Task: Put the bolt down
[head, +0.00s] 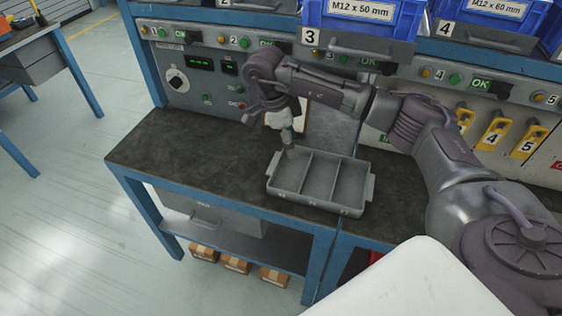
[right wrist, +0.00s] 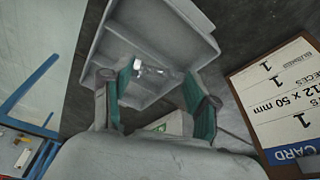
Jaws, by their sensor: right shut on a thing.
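My right gripper (head: 288,138) points down over the back left of the grey tray (head: 318,207), by its left compartment. The tray has three compartments and stands on the dark bench top. In the right wrist view, the two green-padded fingers (right wrist: 160,92) frame a small silver bolt (right wrist: 148,68), with the tray (right wrist: 115,45) behind it. The gripper is shut on the bolt, though the exact contact is hard to see. The bolt is too small to make out in the head view. My left gripper is not in view.
A card marked M12 x 50 mm (right wrist: 283,98) lies to the right in the wrist view. Blue bins (head: 365,22) stand above the control panel (head: 205,75) at the back. The bench top (head: 165,150) is clear left of the tray.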

